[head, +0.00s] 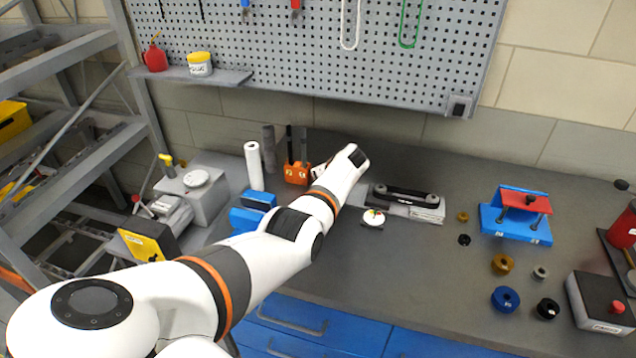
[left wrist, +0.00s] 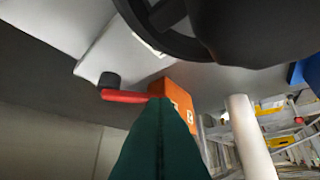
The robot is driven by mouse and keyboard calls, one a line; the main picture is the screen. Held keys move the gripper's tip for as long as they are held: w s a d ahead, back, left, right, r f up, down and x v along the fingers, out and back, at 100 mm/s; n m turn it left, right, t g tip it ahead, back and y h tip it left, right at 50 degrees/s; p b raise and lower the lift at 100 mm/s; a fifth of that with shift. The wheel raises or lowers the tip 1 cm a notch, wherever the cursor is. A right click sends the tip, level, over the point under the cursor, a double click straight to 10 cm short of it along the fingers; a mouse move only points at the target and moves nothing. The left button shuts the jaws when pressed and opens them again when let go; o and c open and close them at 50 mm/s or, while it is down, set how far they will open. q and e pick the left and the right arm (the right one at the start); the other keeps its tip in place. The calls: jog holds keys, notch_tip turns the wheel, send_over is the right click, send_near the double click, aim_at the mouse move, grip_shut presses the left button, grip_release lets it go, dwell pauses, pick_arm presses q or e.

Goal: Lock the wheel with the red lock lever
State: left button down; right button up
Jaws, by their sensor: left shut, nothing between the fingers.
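A dark spoked ring (left wrist: 150,38), which looks like the wheel, fills part of the top edge and is cut off. My left gripper's green fingers (left wrist: 163,103) are shut and empty. Their tips overlap the lever's inner end in the picture; I cannot tell whether they touch it. In the head view my left arm hides the gripper, wheel and lever; the orange block (head: 297,174) shows behind it. My right gripper is not in view.
A white cylinder (head: 254,166) stands left of the orange block. A black-handled fixture (head: 405,199) lies right of my arm. A blue stand with a red top (head: 517,223) and several loose rings are farther right. Between them the grey bench (head: 400,280) is mostly clear.

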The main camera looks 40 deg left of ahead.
pick_arm(q)
jog(key=shift+a, duration=0.4)
jog(key=shift+w+a+f, duration=0.1)
jog(key=shift+a, duration=0.35)
dwell(0.3)
